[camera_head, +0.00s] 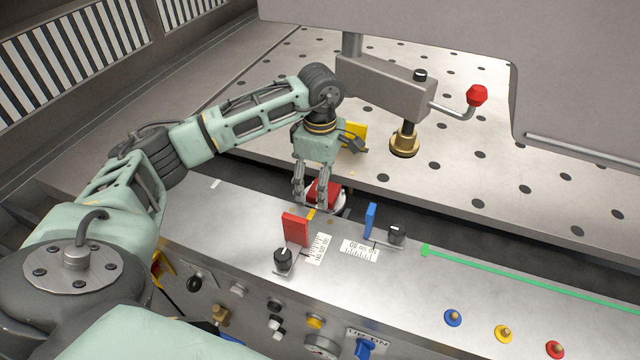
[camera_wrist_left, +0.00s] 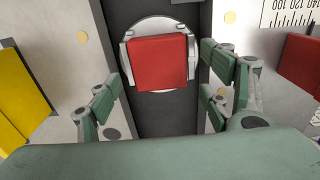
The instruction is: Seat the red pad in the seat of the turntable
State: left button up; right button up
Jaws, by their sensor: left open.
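The red pad (camera_head: 322,190) lies flat on the round pale turntable (camera_head: 342,203), between two raised side walls of its seat. In the left wrist view the red pad (camera_wrist_left: 160,63) fills the space between the side walls of the turntable (camera_wrist_left: 147,27), slightly turned. I cannot tell whether it is fully down. My left gripper (camera_head: 312,203) points down over the pad, and it also shows in the left wrist view (camera_wrist_left: 165,88). Its fingers are spread on either side of the pad, apart from it, with nothing held. The fingers partly hide the pad in the head view. My right gripper is not in view.
A red upright block (camera_head: 295,229) and a blue one (camera_head: 371,220) stand on the front ledge by scales and black knobs. A yellow block (camera_head: 353,136) stands behind my gripper. A clamp arm (camera_head: 385,88) with a red-knobbed lever overhangs the perforated table (camera_head: 480,150).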

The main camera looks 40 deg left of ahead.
pick_arm(q)
notch_tip(320, 180, up, 11)
jog(key=shift+f, duration=0.15)
dwell(0.5)
